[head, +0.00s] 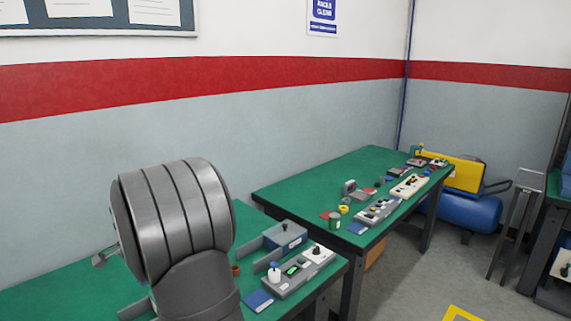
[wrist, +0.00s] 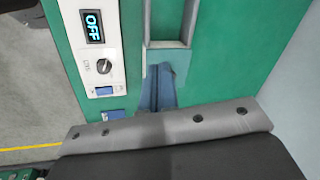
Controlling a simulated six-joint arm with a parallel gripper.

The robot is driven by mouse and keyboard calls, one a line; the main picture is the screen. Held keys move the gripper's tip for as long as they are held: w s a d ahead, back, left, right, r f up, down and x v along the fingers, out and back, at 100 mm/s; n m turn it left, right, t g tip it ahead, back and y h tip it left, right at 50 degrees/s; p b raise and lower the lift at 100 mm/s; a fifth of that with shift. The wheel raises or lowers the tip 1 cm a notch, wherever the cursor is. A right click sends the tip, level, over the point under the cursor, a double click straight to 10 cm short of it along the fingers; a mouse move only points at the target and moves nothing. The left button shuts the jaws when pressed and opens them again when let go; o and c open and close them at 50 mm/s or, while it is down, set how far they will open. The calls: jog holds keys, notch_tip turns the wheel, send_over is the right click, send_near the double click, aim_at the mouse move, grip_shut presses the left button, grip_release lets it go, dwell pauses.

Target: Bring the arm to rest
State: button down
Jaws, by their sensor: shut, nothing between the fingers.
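My gripper (wrist: 160,76) shows in the wrist view as two narrow blue-grey fingers lying together, with a thin dark line between them. They are shut with nothing held, over the green bench top. The grey bar with screws and the dark body below them are mine. In the head view my thick grey arm (head: 175,220) stands at the lower left over the near bench, and my gripper is hidden there. In the wrist view a white control panel (wrist: 105,68) with a lit OFF display, a knob and a blue switch lies left of the fingers.
The near green bench (head: 70,285) carries a blue-grey box (head: 287,238), a grey control unit (head: 288,282) and a blue pad (head: 258,301). A farther green bench (head: 300,190) holds several small devices. A blue tank (head: 468,212) stands beyond. The floor at right is mostly clear.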

jog(key=shift+w+d+r+m+y, duration=0.7)
jog(key=shift+d+m, duration=0.2)
jog(key=shift+m, duration=0.1)
jog(key=c, duration=2.2)
grip_release()
jog(key=c, duration=1.1)
grip_release()
jog(key=o, duration=1.1)
jog(key=s+d+r+m+g+h, duration=0.1)
jog(key=s+d+r+h, duration=0.1)
jog(key=d+r, duration=0.4)
jog(key=d+h, duration=0.1)
jog(key=d, duration=0.2)
jog(key=shift+m, duration=0.3)
notch_tip(320, 180, down, 10)
jog(key=shift+d+r+h, duration=0.15)
jog(key=shift+d+h, duration=0.15)
jog(key=shift+r, duration=0.1)
notch_tip(320, 180, up, 10)
